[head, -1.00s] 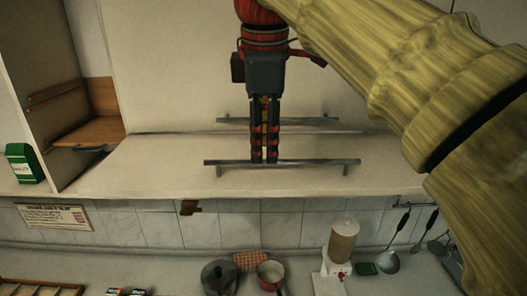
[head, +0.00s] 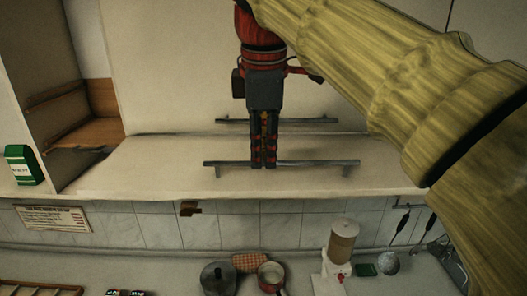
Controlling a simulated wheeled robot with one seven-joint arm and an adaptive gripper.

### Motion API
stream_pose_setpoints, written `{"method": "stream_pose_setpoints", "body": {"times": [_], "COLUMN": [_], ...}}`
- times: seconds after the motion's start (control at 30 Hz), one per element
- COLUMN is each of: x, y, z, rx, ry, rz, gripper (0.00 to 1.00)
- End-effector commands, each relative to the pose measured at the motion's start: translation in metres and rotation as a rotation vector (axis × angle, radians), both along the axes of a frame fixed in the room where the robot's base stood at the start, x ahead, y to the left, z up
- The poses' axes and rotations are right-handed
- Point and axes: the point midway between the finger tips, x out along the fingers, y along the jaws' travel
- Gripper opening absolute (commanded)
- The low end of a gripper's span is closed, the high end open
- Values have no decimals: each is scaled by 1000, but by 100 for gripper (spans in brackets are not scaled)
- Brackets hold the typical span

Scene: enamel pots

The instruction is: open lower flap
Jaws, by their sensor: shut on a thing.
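The lower flap (head: 160,172) is a plain pale panel below the upper flap (head: 165,75). The lower flap's seam with the upper flap runs just under the upper handle. A straight grey bar handle (head: 320,162) runs across the lower flap on two short posts. My gripper (head: 263,164) points down from above, its dark, red-banded fingers close together on the bar left of its middle. It is shut on the handle. The fingers hide that short part of the bar.
The upper flap's bar handle (head: 310,121) passes behind my fingers. An open compartment with wooden shelves (head: 95,132) and a green box (head: 22,165) are at left. Below are a dark pot (head: 217,278), a red pot (head: 270,276), a dispenser (head: 340,250) and hanging ladles (head: 390,263).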

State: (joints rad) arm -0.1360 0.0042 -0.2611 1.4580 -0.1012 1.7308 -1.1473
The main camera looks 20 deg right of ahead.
Motion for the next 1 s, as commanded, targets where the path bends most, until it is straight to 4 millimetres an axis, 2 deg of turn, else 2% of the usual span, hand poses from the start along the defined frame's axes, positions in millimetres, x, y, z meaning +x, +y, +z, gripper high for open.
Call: {"method": "stream_pose_setpoints", "body": {"times": [0.73,1.0], "x": [0,-4], "y": [0,2], "z": [0,-21], "rx": [-1,-22], "ry": [-2,-71], "rz": [0,1], "gripper": [0,0]}}
